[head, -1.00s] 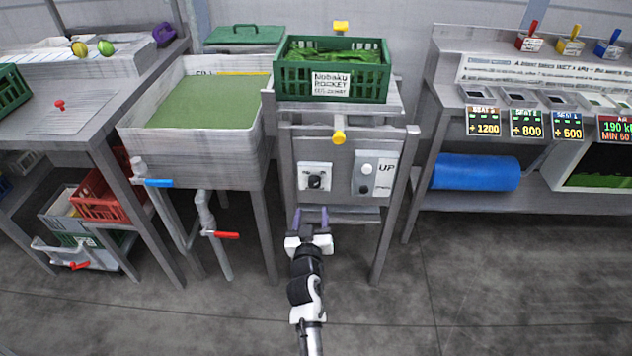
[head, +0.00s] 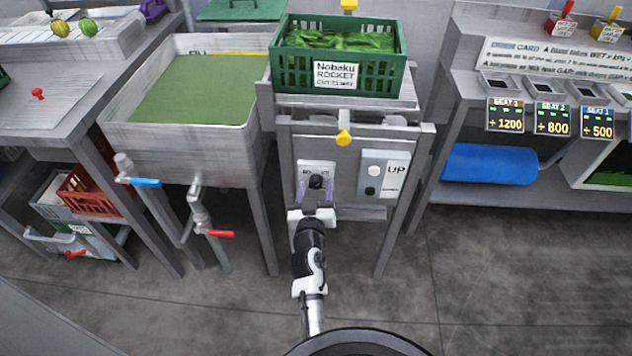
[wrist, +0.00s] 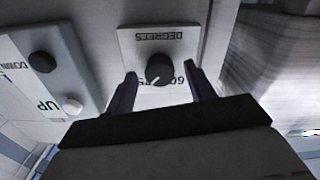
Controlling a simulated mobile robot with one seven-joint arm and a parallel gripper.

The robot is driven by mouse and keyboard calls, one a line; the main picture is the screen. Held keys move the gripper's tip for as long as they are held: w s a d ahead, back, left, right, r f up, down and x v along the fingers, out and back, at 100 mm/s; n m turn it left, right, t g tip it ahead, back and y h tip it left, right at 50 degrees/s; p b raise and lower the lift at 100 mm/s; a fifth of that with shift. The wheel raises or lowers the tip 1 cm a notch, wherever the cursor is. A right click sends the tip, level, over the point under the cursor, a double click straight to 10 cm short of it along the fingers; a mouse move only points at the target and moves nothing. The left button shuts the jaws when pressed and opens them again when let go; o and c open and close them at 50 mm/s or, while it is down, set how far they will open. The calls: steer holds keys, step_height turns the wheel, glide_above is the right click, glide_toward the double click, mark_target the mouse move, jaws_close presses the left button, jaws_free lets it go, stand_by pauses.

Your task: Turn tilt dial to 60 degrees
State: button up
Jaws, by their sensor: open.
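The tilt dial (head: 316,181) is a black round knob on a white plate on the front of the grey stand. In the wrist view the dial (wrist: 159,69) appears upside down, with "DEGREES" on its plate (wrist: 133,38) and a partly hidden "60" beside it. A pale pointer mark shows on the knob, aimed to the lower left of that view. My gripper (head: 316,192) is open in front of the dial. In the wrist view its purple fingers (wrist: 160,88) stand on either side of the knob, apart from it as far as I can see.
An UP button panel (head: 383,176) sits right of the dial plate. A yellow knob (head: 343,138) sticks out above. A green crate of rocket (head: 290,74) stands on top. A sink (head: 185,150) with blue and red tap handles is at left.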

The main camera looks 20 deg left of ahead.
stand_by(0.3)
steer(key=c, duration=1)
steer(key=shift+n, duration=0.3)
steer(key=n, duration=0.4)
steer(key=shift+n+p, duration=0.3)
steer(key=n+p, duration=0.1)
steer(key=n, duration=0.3)
steer(key=shift+r, duration=0.1)
steer(key=n+p, duration=0.1)
steer(key=n, duration=0.4)
steer(key=shift+n+p, duration=0.4)
steer(key=shift+n, duration=1.5)
steer(key=shift+w, duration=0.1)
